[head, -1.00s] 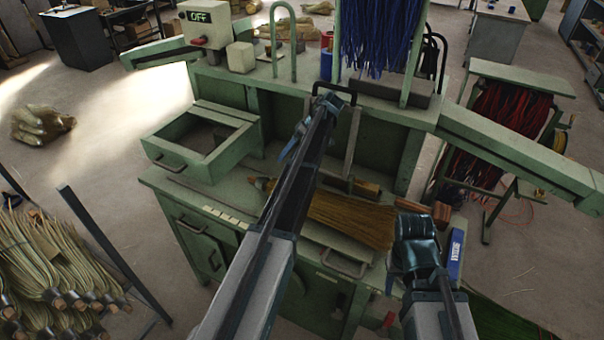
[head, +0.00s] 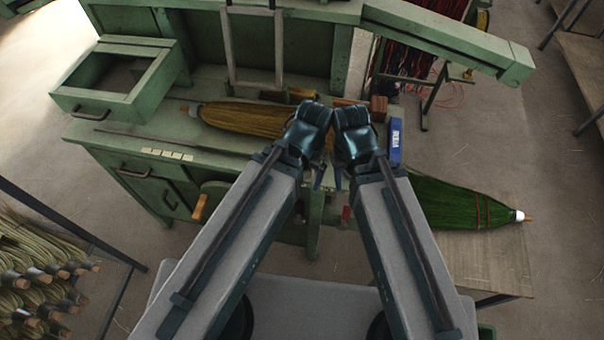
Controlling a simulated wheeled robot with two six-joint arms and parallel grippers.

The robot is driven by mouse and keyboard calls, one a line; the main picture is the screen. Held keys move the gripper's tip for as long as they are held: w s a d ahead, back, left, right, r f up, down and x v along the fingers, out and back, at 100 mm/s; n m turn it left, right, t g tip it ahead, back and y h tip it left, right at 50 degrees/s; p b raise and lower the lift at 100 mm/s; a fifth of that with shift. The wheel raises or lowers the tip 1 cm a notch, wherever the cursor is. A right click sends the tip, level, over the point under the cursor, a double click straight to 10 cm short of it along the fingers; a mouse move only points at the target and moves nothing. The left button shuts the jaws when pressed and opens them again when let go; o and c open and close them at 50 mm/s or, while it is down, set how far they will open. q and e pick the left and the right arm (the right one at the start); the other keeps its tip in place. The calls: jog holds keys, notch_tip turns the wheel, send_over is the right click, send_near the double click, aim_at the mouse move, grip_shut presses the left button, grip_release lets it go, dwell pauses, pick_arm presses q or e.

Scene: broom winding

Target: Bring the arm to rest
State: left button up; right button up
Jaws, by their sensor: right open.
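Both my arms are drawn in close together at the middle of the head view, in front of the green workbench (head: 125,140). My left gripper (head: 318,178) hangs below its dark wrist, and only a small part of it shows. I cannot tell whether its jaws are open. My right gripper (head: 340,180) is just beside it, pointing down, open, mostly hidden by its own wrist. A straw-yellow broom (head: 240,118) lies on the workbench beyond the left wrist; its right end is covered by my arms. I see nothing held in either gripper.
An open green drawer box (head: 100,105) juts out at the left. A blue box (head: 395,142) sits on the right of the bench. A green broom (head: 460,205) lies on a wooden table (head: 490,268) at right. Straw bundles (head: 35,270) stand lower left.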

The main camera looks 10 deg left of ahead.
notch_tip(320, 180, down, 3)
jog(key=b, duration=0.2)
jog(key=shift+r+b, duration=0.15)
jog(key=shift+b, duration=0.2)
